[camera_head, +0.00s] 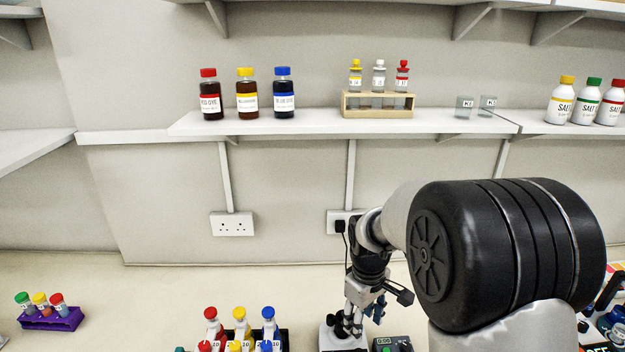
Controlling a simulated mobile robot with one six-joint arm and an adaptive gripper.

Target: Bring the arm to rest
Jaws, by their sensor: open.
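My arm rises at the lower right of the head camera view, with a large black-capped joint in front. My gripper (362,312) points down over the bench, at the lower middle of the view. It is open, and I see nothing held in it. Its fingers are small here and partly overlap a grey device (340,337) with a cable on the bench behind or below them. I cannot tell whether they touch it.
Red-, yellow- and blue-capped bottles (240,330) stand left of my gripper. A purple rack (52,319) holds tubes at far left. The shelf (320,122) carries dye bottles, a wooden vial rack (377,112), and beakers. Bench between purple rack and bottles is clear.

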